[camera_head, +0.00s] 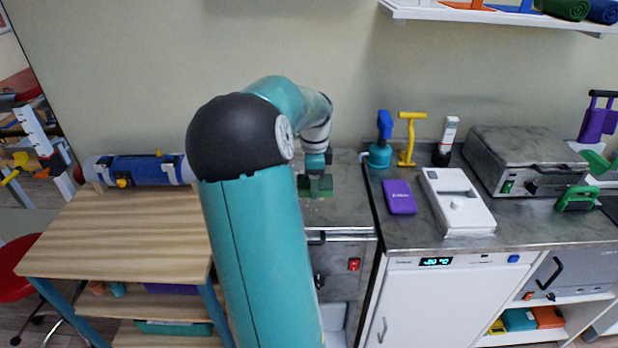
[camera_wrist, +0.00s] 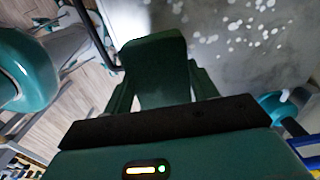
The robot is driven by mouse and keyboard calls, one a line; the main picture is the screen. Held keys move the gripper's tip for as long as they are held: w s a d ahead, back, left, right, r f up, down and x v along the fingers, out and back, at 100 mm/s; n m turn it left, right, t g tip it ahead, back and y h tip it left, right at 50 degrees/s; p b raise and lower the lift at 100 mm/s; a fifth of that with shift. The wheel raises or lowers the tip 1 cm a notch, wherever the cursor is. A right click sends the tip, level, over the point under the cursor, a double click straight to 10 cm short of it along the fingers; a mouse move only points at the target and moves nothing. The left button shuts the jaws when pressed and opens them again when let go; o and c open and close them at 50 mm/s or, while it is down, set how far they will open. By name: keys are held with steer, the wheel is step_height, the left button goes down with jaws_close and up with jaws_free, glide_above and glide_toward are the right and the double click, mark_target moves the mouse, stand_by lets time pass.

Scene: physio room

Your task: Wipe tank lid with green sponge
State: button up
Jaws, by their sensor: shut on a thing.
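The tank lid (camera_head: 345,213) is a grey metal top left of the white-fronted unit, partly hidden behind my arm. In the wrist view the lid (camera_wrist: 235,65) carries many pale round spots. My gripper (camera_head: 316,174) points down over the lid, shut on the dark green sponge (camera_head: 321,187). In the wrist view the sponge (camera_wrist: 155,72) sits between the two fingers of my gripper (camera_wrist: 160,90). The sponge is at or just above the lid; I cannot tell whether it touches.
On the counter to the right stand a blue-and-teal device (camera_head: 380,145), a yellow T-handled tool (camera_head: 409,140), a purple box (camera_head: 399,197) and a white device (camera_head: 457,203).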

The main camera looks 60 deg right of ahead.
glide_above(313, 210)
step_height(313, 210, down, 4)
steer(key=shift+f, duration=0.25)
steer(key=shift+s+f, duration=0.15)
steer(key=shift+f, duration=0.4)
steer(key=shift+f, duration=1)
stand_by(0.3)
